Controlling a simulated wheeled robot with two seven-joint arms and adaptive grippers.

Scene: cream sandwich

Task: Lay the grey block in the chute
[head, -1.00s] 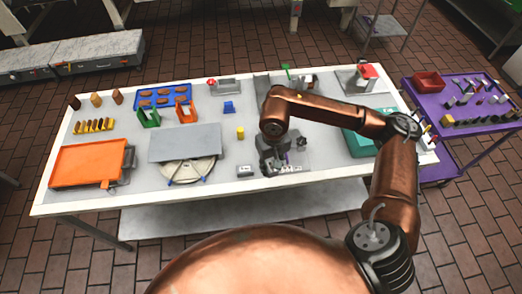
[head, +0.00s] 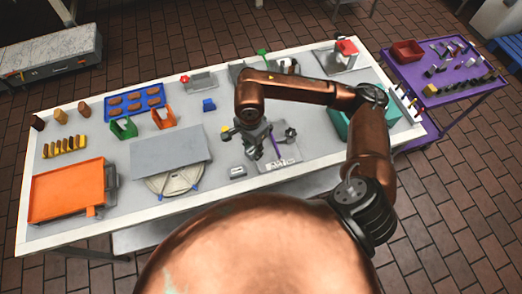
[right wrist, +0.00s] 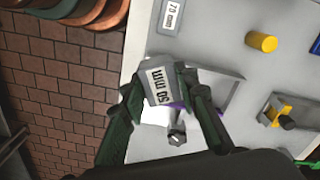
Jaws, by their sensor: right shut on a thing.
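A grey block (right wrist: 160,82) with a white millimetre label is between the fingers of my right gripper (right wrist: 165,100) in the right wrist view. My right gripper (head: 262,146) also shows in the head view, over a grey fixture (head: 278,160) near the table's front edge. This fixture may be the chute; it has purple on it and white labels at its front. Its grey wall (right wrist: 226,85) shows beyond the fingers in the right wrist view. The gripper hides part of it, and I cannot tell whether the block touches it. My left gripper is out of view.
A second grey block (right wrist: 170,17) labelled 70 mm lies beside the fixture. A yellow cylinder (head: 225,129) and a blue part (head: 208,105) stand behind it. A grey plate (head: 170,150) over a round disc is to the left, a teal box (head: 337,125) to the right.

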